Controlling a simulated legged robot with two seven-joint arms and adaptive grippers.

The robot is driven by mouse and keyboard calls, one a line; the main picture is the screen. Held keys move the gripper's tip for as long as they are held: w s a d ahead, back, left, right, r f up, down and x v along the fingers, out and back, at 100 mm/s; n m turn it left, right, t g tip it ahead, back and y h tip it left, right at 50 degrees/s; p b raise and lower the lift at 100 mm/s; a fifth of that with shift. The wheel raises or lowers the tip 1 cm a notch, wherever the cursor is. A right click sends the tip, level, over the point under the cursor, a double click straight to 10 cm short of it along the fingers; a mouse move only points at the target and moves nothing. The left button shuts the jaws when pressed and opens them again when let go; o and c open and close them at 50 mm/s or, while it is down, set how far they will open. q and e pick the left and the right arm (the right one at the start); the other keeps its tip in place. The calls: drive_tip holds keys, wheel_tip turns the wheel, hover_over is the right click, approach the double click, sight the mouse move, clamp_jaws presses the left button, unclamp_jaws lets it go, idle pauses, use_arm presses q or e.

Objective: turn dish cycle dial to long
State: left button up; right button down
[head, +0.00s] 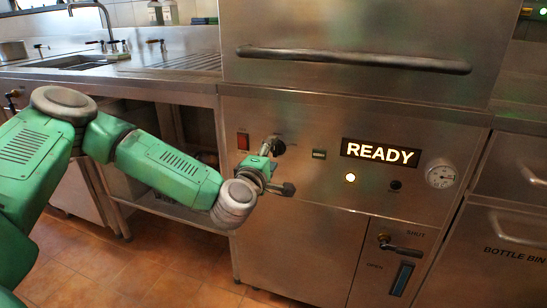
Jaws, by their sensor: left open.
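The dishwasher's front panel (310,120) fills the middle of the head view. A round black knob (279,147), which looks like the cycle dial, sits left of centre on the panel. Its markings cannot be read, so its setting cannot be told. My left gripper (280,170) is in front of the panel, just at and below the knob, with its fingers spread. One dark fingertip shows low on the right; the upper finger overlaps the knob's left edge. I cannot tell whether it touches the knob. My right gripper is not in view.
The panel also has a red switch (243,141), a lit READY sign (380,153), a glowing white button (350,177), a black button (395,185) and a gauge (440,176). A long handle (350,58) juts out above. A SHUT/OPEN lever (400,247) is below.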

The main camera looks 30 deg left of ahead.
use_arm(q)
drive_tip(key=shift+w, duration=0.5)
drive_tip(key=shift+d+r, duration=0.15)
drive_tip(key=c, duration=1.2)
drive_tip(key=shift+o, duration=0.3)
